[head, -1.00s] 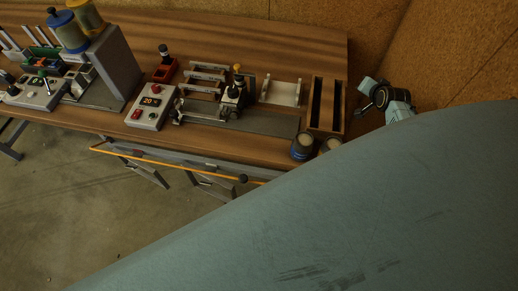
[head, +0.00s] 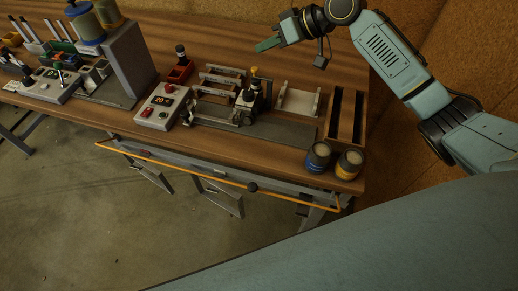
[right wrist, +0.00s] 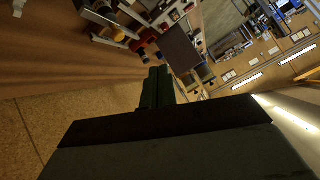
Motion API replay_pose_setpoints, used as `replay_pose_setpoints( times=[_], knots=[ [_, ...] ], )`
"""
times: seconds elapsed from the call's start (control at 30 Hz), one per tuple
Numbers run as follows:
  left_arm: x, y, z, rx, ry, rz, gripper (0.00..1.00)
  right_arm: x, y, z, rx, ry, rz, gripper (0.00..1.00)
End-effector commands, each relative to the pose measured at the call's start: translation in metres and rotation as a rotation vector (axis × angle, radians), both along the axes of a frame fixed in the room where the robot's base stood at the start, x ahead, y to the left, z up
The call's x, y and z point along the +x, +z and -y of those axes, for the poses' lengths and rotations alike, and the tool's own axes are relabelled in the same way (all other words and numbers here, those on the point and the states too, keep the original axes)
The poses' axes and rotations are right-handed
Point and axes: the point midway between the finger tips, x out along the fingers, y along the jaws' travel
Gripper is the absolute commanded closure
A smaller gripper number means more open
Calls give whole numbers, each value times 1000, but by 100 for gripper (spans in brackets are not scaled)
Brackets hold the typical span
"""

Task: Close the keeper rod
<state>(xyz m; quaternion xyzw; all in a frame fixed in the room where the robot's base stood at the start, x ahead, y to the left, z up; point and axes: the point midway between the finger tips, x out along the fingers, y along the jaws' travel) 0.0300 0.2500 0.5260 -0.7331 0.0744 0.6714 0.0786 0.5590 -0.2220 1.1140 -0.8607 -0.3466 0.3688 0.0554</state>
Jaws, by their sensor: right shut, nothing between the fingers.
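A thin orange rod (head: 190,173) runs along the front of the workbench, below its top edge, with a dark round knob (head: 252,187) partway along it. It looks like the keeper rod, though I cannot be sure. Its right end is by the bench's front right corner. My right gripper (head: 267,45) is over the far side of the bench, well away from the rod. It is shut and empty; its closed fingers also show in the right wrist view (right wrist: 157,86). My left gripper is not in view.
The wooden bench (head: 225,148) carries a control box (head: 160,108), a metal fixture (head: 245,105), a white bracket (head: 299,101), a slotted wooden frame (head: 345,115) and two jars (head: 318,157) at the front right. The floor before the bench is clear at left.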

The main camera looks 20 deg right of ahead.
Motion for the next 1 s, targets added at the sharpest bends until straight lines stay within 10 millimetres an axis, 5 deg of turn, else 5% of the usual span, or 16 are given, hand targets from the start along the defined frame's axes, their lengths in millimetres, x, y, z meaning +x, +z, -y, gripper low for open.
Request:
replay_pose_setpoints(
  times=[0.17,0.4,0.67,1.0],
  knots=[
    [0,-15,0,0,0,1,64,-69,-39,-47,-216,380,-115,100],
    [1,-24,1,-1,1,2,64,-139,-75,-51,-379,690,-261,100],
    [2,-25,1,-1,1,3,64,-156,-92,-54,-404,751,-297,100],
    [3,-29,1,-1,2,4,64,-168,-152,-85,-402,748,-296,100]
  ],
)
